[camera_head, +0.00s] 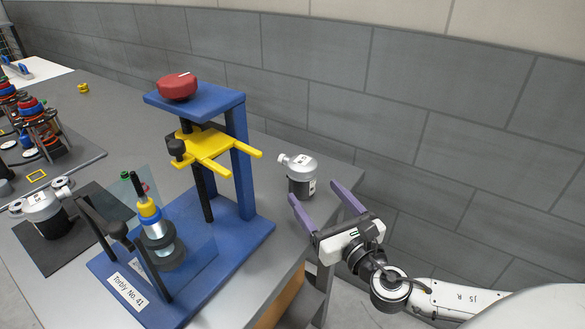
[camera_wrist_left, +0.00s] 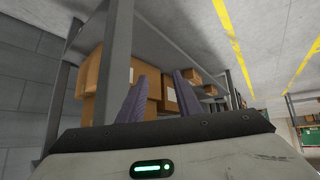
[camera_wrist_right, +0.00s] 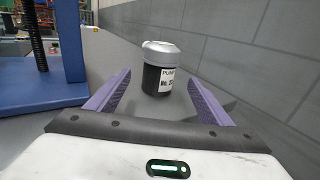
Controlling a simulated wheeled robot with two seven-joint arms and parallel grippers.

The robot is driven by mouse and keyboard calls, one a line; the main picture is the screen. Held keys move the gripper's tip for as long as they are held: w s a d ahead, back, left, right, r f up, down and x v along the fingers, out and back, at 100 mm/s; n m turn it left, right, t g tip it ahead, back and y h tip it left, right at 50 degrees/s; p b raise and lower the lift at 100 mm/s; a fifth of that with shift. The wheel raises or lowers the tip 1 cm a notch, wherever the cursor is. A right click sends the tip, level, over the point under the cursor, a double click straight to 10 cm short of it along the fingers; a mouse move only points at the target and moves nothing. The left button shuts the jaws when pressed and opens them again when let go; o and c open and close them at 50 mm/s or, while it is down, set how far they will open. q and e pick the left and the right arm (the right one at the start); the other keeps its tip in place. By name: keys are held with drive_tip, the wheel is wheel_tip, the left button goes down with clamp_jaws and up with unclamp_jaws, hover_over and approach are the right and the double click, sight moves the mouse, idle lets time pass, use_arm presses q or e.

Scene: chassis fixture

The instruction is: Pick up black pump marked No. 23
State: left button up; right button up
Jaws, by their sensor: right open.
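A black pump (camera_head: 301,186) with a silver top and a white label stands upright on the grey table near the wall-side corner. In the right wrist view the pump (camera_wrist_right: 158,68) stands ahead, between the finger lines; its label reads "PUMP", but the number is unclear. My right gripper (camera_head: 326,193) is open and empty, its purple fingers pointing at the pump, short of it. My left gripper (camera_wrist_left: 160,78) shows only in its own wrist view, with a gap between its fingers, empty and facing shelves with boxes.
A blue fixture (camera_head: 245,226) with yellow clamp and red knob stands left of the pump. A second silver-and-black pump (camera_head: 45,212) sits on a dark mat farther left. The grey wall (camera_head: 430,120) runs behind the table. The table edge lies close to the pump.

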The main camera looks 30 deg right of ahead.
sight(309, 183)
drive_tip(key=shift+w+d+r, duration=0.1)
drive_tip(key=shift+w+r, duration=0.05)
drive_tip(key=shift+w, duration=0.35)
drive_tip(key=shift+w+d+r, duration=0.1)
drive_tip(key=shift+w, duration=0.35)
drive_tip(key=shift+w+d+f, duration=0.1)
drive_tip(key=shift+w, duration=0.45)
drive_tip(key=w, duration=0.2)
drive_tip(key=w+p, duration=0.1)
drive_tip(key=w, duration=0.1)
drive_tip(key=shift+w+d+r, duration=0.1)
drive_tip(key=shift+d+r, duration=0.1)
drive_tip(key=shift+r, duration=0.1)
drive_tip(key=shift+w+f, duration=0.1)
drive_tip(key=shift+w, duration=0.35)
drive_tip(key=shift+d, duration=0.1)
drive_tip(key=c, duration=1.4)
drive_tip(key=shift+c, duration=1)
